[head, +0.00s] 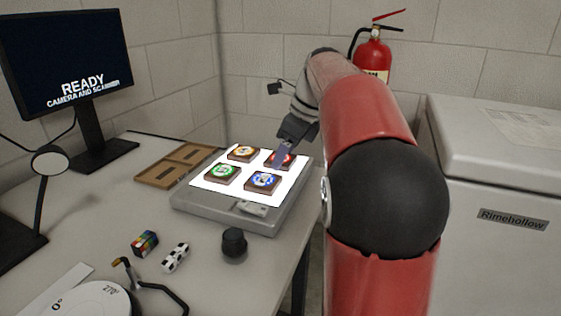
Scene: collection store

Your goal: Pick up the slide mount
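Several square brown slide mounts with round coloured labels lie on a lit white light box (208,190). The orange-labelled mount (242,153) is at the back left and the red-labelled mount (272,158) at the back right. The green-labelled mount (222,174) is at the front left and the blue-labelled mount (262,181) at the front right. My gripper (280,162) points down at the red-labelled mount and covers part of it. Whether its fingers touch or hold the mount is hidden by the fingers and the small view.
A wooden tray with empty recesses (174,166) lies left of the light box. A colourful cube (144,243), a black-and-white block (176,257) and a dark knob-like object (234,244) stand in front. A monitor (62,60) is at left, and a grey cabinet (500,190) at right.

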